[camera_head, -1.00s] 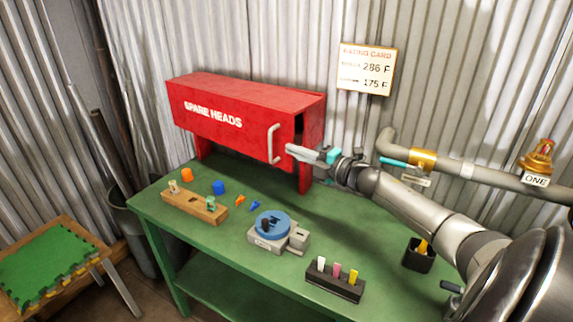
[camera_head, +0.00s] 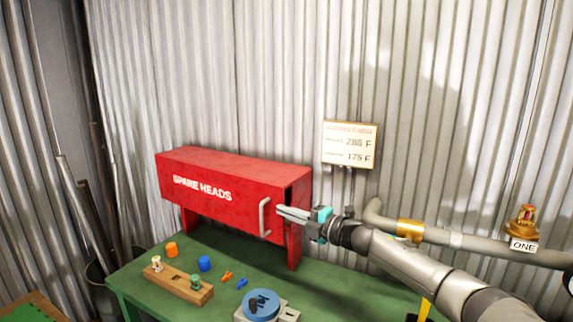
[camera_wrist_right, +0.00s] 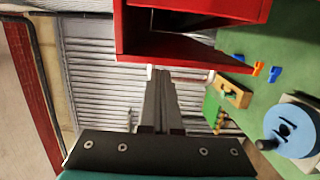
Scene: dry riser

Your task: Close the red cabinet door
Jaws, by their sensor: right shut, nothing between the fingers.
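The red cabinet (camera_head: 220,160) marked SPARE HEADS stands on legs on the green bench. Its red front door (camera_head: 215,208) has a pale upright handle (camera_head: 265,217) near the right edge. A dark gap shows between the door's right edge and the cabinet's side, so the door stands slightly open. My right gripper (camera_head: 279,211) is shut and empty, its tips just right of the handle; contact cannot be told. In the right wrist view the shut fingers (camera_wrist_right: 158,75) point toward the cabinet's lower edge (camera_wrist_right: 180,55). My left gripper is not in view.
A wooden block (camera_head: 178,284), orange and blue caps, and a blue round-topped device (camera_head: 262,305) stand on the bench (camera_head: 225,285) below the cabinet. A rating card (camera_head: 349,145) hangs on the corrugated wall. A pipe (camera_head: 470,243) runs along the wall behind my right arm.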

